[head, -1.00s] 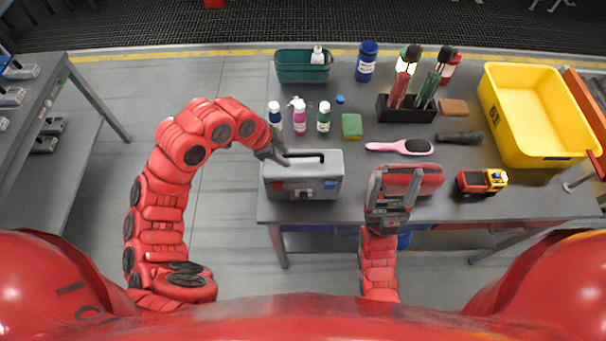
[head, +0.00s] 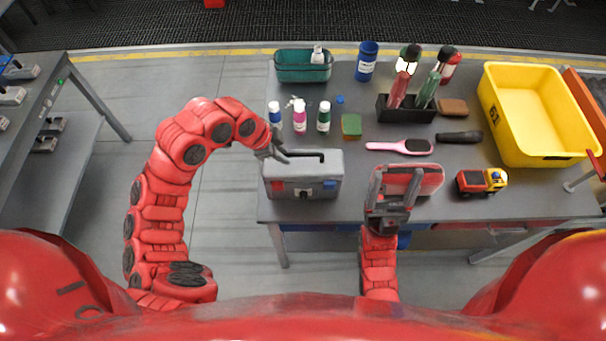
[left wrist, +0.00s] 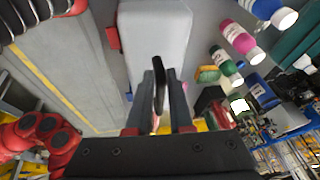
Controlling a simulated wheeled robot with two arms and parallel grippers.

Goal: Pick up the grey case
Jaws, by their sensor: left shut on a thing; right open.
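The grey case (head: 303,187) stands upright at the table's left front edge, with a black handle on top and red and blue patches on its front. My left gripper (head: 276,152) is at the left end of the handle and shut on it. In the left wrist view the fingers (left wrist: 160,95) are on both sides of the dark handle (left wrist: 160,88), with the pale case (left wrist: 155,35) beyond. My right gripper (head: 396,178) is open near the front edge, right of the case, at a red object (head: 428,180); their contact is unclear.
Behind the case stand several small bottles (head: 300,118), a green sponge (head: 351,125) and a teal basket (head: 303,66). To the right are a pink brush (head: 400,146), a toy truck (head: 482,181) and a yellow bin (head: 535,159). Floor left of the table is clear.

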